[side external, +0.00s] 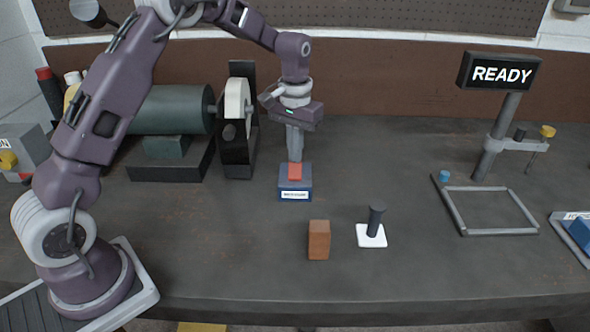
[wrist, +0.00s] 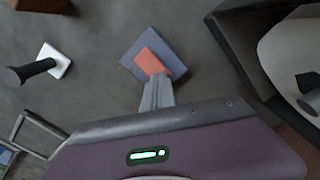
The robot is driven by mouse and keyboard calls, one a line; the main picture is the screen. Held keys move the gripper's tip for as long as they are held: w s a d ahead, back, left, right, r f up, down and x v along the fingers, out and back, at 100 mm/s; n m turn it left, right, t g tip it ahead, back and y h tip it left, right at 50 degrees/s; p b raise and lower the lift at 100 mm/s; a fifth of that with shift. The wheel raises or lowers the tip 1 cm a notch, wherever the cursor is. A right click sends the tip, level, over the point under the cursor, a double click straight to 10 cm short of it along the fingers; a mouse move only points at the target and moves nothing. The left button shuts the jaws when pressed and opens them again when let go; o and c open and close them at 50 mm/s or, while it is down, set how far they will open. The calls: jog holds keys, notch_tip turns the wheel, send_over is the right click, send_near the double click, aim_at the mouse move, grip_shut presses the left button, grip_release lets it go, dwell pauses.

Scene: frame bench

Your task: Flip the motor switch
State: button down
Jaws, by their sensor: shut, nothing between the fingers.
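The motor switch (side external: 294,184) is a blue-grey box with a red rocker (side external: 295,171) on top and a white label on its front face. It stands on the bench in front of the grinding wheel. My gripper (side external: 295,158) is shut and empty, pointing down, with its fingertips at the far side of the red rocker. In the wrist view the fingertips (wrist: 151,108) are close to the edge of the red rocker (wrist: 152,62) on the box (wrist: 128,60). I cannot tell whether they touch it. The label's text is too small to read.
A motor (side external: 170,110) with a grinding wheel (side external: 237,108) stands behind left. A wooden block (side external: 319,240) and a dark peg on a white base (side external: 371,238) stand in front. A square frame (side external: 490,232) and a READY sign (side external: 501,74) are at right.

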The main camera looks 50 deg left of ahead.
jog(key=shift+f, duration=0.6)
jog(key=shift+r, duration=3.55)
notch_tip(320, 180, up, 6)
jog(key=t, duration=0.1)
send_over(288, 180)
jog(key=s+d+r+m+t, duration=0.1)
jog(key=s+d+r+t, duration=0.1)
jog(key=s+r, duration=0.6)
jog(key=s+d+f+m+t, duration=0.1)
jog(key=s+f, duration=0.1)
jog(key=s, duration=0.8)
jog(key=s+d+f+m+t, duration=0.1)
jog(key=s+d+f, duration=0.1)
jog(key=s, duration=0.7)
jog(key=shift+s+f+t, duration=0.3)
jog(key=shift+s+f, duration=0.05)
